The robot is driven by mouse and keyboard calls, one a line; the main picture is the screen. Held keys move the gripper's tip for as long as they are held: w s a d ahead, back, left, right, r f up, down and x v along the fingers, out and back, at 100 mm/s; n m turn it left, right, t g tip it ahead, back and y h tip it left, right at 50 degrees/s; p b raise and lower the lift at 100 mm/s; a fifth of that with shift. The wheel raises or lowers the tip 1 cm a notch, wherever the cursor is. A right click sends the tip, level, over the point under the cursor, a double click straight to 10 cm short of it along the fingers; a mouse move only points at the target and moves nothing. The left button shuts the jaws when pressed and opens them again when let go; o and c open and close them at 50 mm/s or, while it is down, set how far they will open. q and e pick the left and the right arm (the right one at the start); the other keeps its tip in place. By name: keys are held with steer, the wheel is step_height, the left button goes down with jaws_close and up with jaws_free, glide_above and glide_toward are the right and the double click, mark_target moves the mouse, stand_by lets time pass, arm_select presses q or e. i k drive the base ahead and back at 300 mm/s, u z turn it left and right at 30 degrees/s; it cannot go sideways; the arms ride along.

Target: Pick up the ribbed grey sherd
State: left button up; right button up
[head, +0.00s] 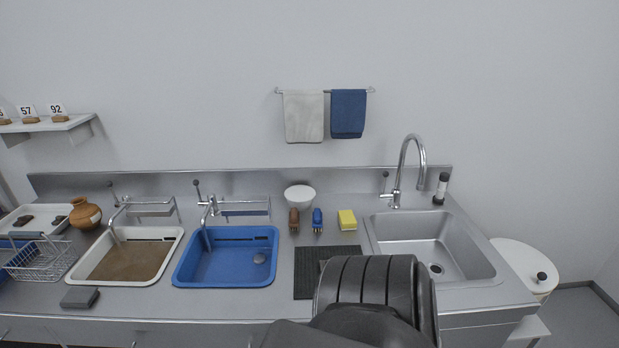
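Dark sherds (25,220) lie in a white tray (10,232) at the far left. A dark arm part of mine fills the bottom centre right and hides part of the counter. Neither of my grippers shows.
A basin of brown water (125,262), a wire rack (45,262), a grey block (80,297) and a clay pot (85,213) are at left. Faucets stand behind the basins. Brushes (294,220), a yellow sponge (346,220), a black mat (306,278) and a steel sink (425,245) are farther right.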

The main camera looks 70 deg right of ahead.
mark_target(322, 264)
steer(key=i, duration=1)
steer(key=z, duration=1.7)
